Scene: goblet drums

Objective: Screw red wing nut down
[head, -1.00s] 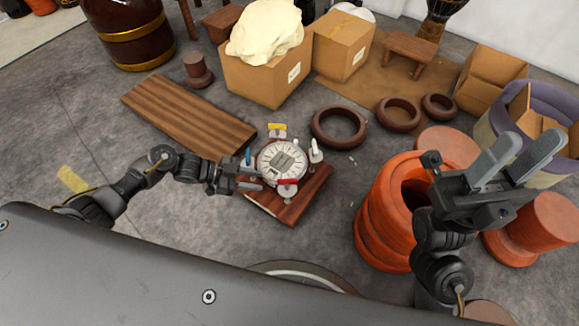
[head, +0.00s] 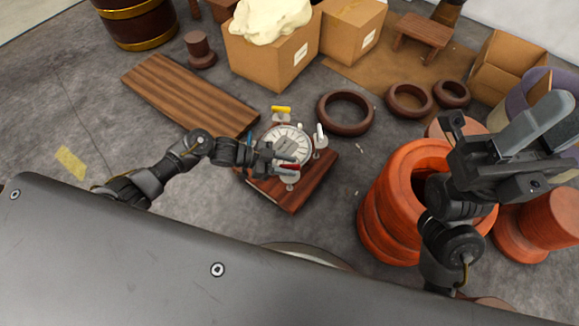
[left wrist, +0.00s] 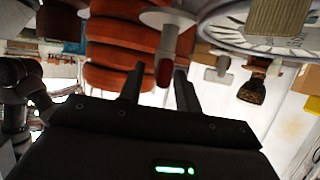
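The red wing nut (head: 289,171) is at the near side of the round white drum head (head: 300,140), which lies on a dark wooden board on the floor. My left gripper (head: 284,161) is right at the red wing nut, coming in from the left. In the left wrist view my left gripper (left wrist: 158,82) has its two fingers apart, with the red wing nut (left wrist: 164,72) between their tips. A gap shows beside it, so the fingers are not closed on it. My right gripper (head: 538,128) is raised at the right, empty, with its fingers apart.
A yellow wing nut (head: 281,109) and a white wing nut (head: 320,135) stand at the drum head's far and right sides. The reddish-brown board (head: 300,192) is under it. An orange drum body (head: 385,205) stands to the right. A striped plank (head: 190,95) lies behind left.

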